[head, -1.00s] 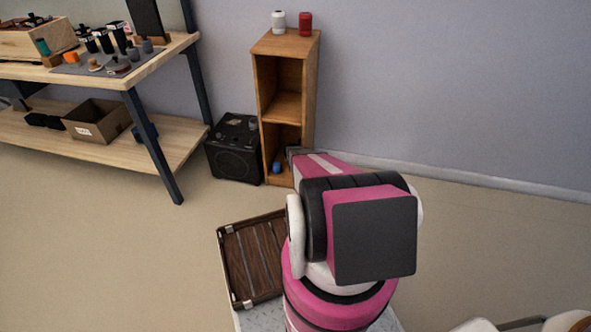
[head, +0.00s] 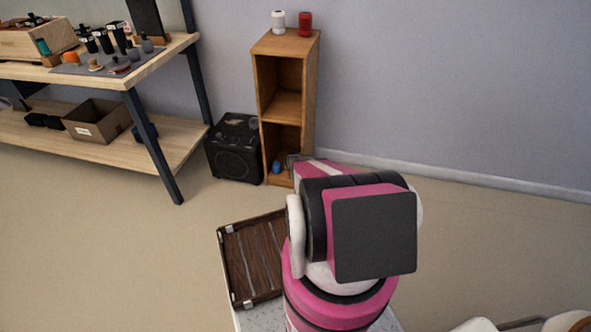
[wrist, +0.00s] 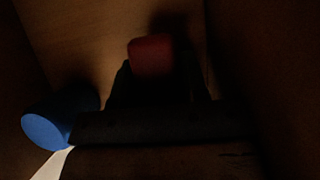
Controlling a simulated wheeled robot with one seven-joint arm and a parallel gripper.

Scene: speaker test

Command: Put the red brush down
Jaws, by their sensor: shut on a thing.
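The red brush (wrist: 151,57) shows in the wrist view as a dim red block between the dark fingers of my gripper (wrist: 157,80). My gripper is shut on it, inside the dark lower compartment of the wooden shelf (head: 314,95). I cannot tell whether the brush touches the compartment's floor. In the head view the brush is hidden, and my arm's far end reaches to the lower opening. A blue rounded thing (wrist: 47,128) stands left of my gripper in the wrist view, and also shows low in the shelf in the head view (head: 276,167).
The shelf's walls close in around my gripper. A white item (head: 278,21) and a red one (head: 305,23) stand on its top. A black speaker-like box (head: 234,150) is beside it on the left. A workbench (head: 150,70) stands further left.

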